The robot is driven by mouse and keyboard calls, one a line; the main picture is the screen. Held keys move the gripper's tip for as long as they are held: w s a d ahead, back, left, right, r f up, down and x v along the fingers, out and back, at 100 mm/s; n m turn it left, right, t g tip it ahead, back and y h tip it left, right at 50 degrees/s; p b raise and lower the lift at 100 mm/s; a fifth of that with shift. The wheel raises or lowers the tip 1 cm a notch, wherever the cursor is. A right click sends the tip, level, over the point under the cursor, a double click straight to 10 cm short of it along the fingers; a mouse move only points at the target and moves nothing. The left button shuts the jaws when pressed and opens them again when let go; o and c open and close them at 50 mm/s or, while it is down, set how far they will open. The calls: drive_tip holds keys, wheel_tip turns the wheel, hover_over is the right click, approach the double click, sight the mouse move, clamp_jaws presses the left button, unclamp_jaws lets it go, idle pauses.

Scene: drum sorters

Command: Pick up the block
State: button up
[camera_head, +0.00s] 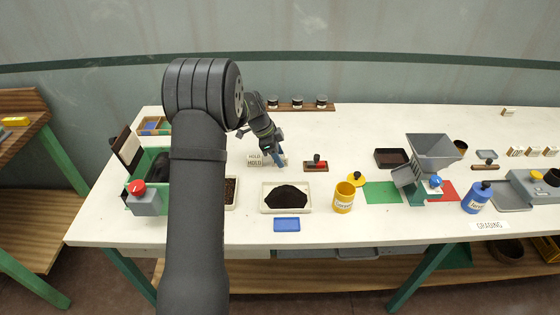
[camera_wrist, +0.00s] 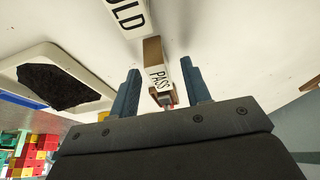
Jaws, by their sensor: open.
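A small wooden block with a white face marked PASS (camera_wrist: 156,75) shows in the wrist view, between the two blue fingers of my gripper (camera_wrist: 160,88). The fingers are open, one on each side of it, with a visible gap to each. In the head view my gripper (camera_head: 277,158) points down at the white table, just right of a block marked HOLD (camera_head: 254,157). The PASS block is mostly hidden there behind the fingers. The HOLD block also shows at the top of the wrist view (camera_wrist: 127,14), close to the PASS block.
A tray of dark grains (camera_head: 264,197) and a blue dish (camera_head: 287,225) lie nearer the front edge. A red-and-black stamp on a brown base (camera_head: 316,166) stands right of my gripper. Jars on a wooden shelf (camera_head: 297,104) stand behind. A yellow cup (camera_head: 344,198) is front right.

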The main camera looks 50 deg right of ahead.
drive_tip(key=shift+s+d+f, duration=0.2)
drive_tip(key=shift+f, duration=0.35)
clamp_jaws()
